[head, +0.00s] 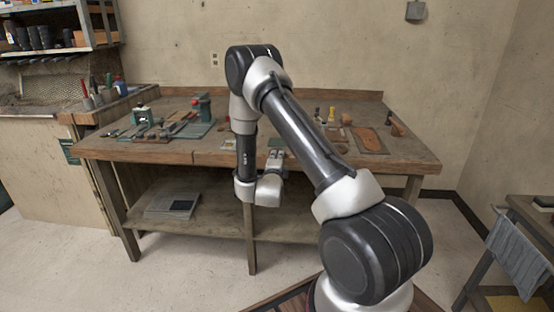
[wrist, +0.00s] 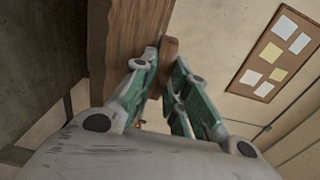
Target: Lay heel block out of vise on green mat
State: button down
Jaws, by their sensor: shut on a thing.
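My gripper (wrist: 164,62) is shut on a brown block, the heel block (wrist: 169,46), which shows between its green fingers in the wrist view. In the head view my gripper (head: 275,158) is at the front edge of the bench, near its middle, and the block cannot be made out there. Two green metal tools stand on the bench's left part, one at the front (head: 144,117) and one farther back (head: 204,106); I cannot tell which is the vise.
The wooden workbench (head: 215,157) has a lower shelf holding a dark flat item (head: 172,206). Small bottles, brown pieces and a sole-shaped piece on a board (head: 370,140) lie at the right. Hand tools lie at the left. A side table (head: 525,210) stands at far right.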

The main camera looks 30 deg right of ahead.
jog(key=c, duration=1.4)
grip_release()
jog(key=shift+f, duration=0.1)
